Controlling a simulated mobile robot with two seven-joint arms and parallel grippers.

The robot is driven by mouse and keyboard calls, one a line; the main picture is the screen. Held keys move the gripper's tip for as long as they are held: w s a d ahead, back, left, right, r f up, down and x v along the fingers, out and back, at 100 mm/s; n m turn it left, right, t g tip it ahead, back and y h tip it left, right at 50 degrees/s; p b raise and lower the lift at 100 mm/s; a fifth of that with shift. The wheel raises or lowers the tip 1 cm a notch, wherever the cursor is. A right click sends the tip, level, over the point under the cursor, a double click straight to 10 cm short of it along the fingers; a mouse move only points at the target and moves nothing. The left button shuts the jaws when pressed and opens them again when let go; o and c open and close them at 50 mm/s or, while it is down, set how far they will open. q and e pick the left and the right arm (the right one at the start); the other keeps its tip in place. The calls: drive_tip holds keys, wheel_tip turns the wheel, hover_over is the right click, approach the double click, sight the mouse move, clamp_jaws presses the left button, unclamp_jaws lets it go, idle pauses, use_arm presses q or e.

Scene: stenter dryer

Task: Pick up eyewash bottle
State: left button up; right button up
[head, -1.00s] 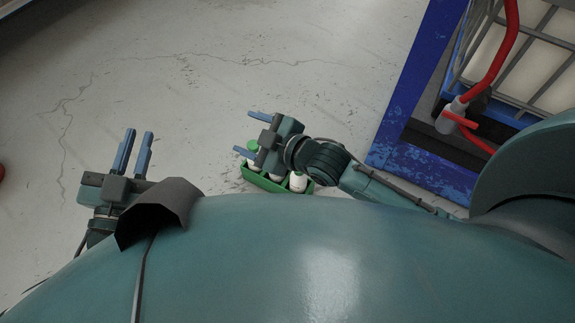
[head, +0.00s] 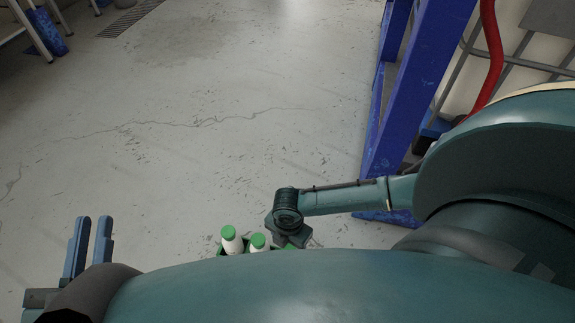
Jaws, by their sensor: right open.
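Two white eyewash bottles with green caps stand upright in a green crate (head: 219,251) on the floor at the bottom middle of the head view. One bottle (head: 232,242) is on the left, the other (head: 259,244) is on the right. My body's rim hides their lower parts and most of the crate. My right gripper (head: 294,238) is just right of the right bottle; its fingers are hidden, and I cannot tell whether it touches anything. My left gripper (head: 90,240) is open and empty at the lower left, well apart from the crate.
A blue steel frame (head: 410,100) stands at the right, with a red hose (head: 490,60) and a caged white tank behind it. The cracked grey floor (head: 200,150) is clear in the middle. Table legs and a floor grate (head: 130,18) are at the upper left.

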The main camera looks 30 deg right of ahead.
wheel_tip(320, 180, down, 2)
drive_tip(key=shift+f+b, duration=0.15)
drive_tip(key=shift+b, duration=0.3)
wheel_tip(320, 180, down, 4)
drive_tip(key=b, duration=0.3)
drive_tip(key=shift+d+f, duration=0.1)
drive_tip(key=shift+d, duration=0.05)
drive_tip(key=shift+f, duration=0.2)
use_arm(q)
drive_tip(key=shift+w+a+r+m+t+h, duration=0.1)
drive_tip(key=shift+w+r+m+t+h, duration=0.2)
drive_tip(key=shift+r+m+h, duration=0.55)
drive_tip(key=shift+w+a+r+m+t+h, duration=0.1)
drive_tip(key=shift+r+m+t+h, duration=0.35)
drive_tip(key=shift+r+m+h, duration=0.4)
drive_tip(key=shift+w+a+r+m+t+h, duration=0.15)
drive_tip(key=shift+r+m+t+h, duration=0.2)
drive_tip(key=shift+r+m+h, duration=0.45)
use_arm(e)
drive_tip(key=shift+w, duration=0.1)
clamp_jaws()
use_arm(q)
drive_tip(key=shift+d+r, duration=0.1)
drive_tip(key=shift+r, duration=0.1)
use_arm(e)
drive_tip(key=shift+r, duration=0.1)
